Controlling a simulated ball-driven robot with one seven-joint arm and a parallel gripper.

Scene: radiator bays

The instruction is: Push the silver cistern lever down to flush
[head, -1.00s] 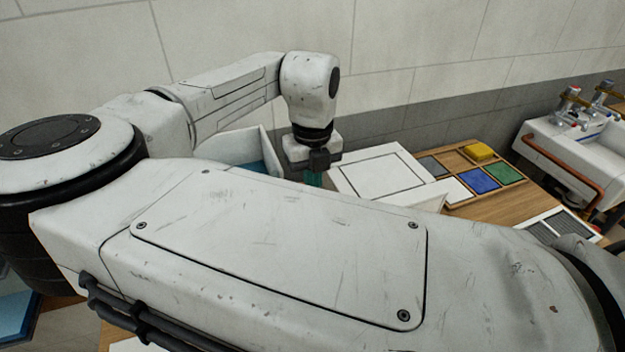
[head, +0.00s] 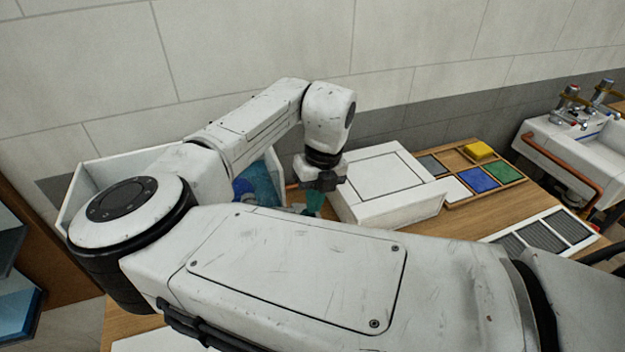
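I cannot make out a silver lever in the head view; my arm covers much of the middle. A white open-topped box (head: 82,187) with blue inside stands against the wall, partly behind my arm, and may be the cistern. A thin copper-coloured rod (head: 292,186) shows at its right side. My gripper (head: 314,203) points down just right of this box and left of a white lidded box. Something teal shows at its lower end; whether this is the fingers or a held thing is unclear. The fingertips are too small and partly hidden to judge.
A white box with a dark square outline on top (head: 385,180) stands right of my gripper. Beyond it are a wooden tray with coloured squares (head: 443,164), a grille panel (head: 545,238) and a white sink (head: 560,135) with taps. Bare wooden tabletop (head: 460,232) lies between.

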